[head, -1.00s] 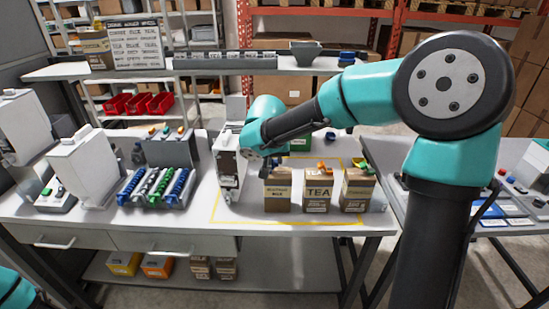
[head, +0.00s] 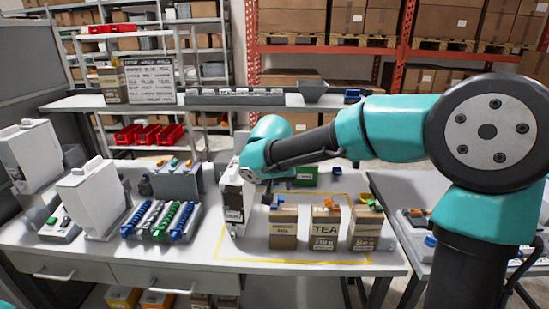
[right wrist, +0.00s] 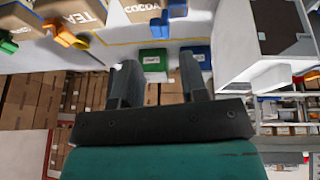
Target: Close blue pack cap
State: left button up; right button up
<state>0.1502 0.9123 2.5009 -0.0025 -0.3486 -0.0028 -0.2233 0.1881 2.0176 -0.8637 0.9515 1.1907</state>
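The pack with the blue cap (head: 283,229) is a brown carton, leftmost of three on the table in the head view. Its blue cap (head: 278,200) shows on top. In the right wrist view the blue cap (right wrist: 160,27) shows as two blue parts, apparently a raised flap. My right gripper (right wrist: 158,62) is open and empty, with a clear gap between its fingers. The cap appears just beyond the fingertips, not touching them. In the head view my right wrist hides the fingers, near the white dispenser, above and left of the pack. My left gripper is out of view.
The TEA pack (head: 325,229) with an orange cap and another pack (head: 365,229) with a green-yellow cap stand to the right. A white dispenser (head: 235,203) stands close on the left. A green box (right wrist: 153,66) and a blue box (right wrist: 198,58) lie behind. The table front is clear.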

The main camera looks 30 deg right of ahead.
aim_at(282, 198)
jog(key=v, duration=1.2)
jog(key=shift+s+d+t+y, duration=0.4)
jog(key=shift+s+d+y, duration=0.2)
jog(key=shift+s+d, duration=0.35)
jog(key=shift+f, duration=0.1)
jog(key=x, duration=1.7)
jog(key=shift+f, duration=0.15)
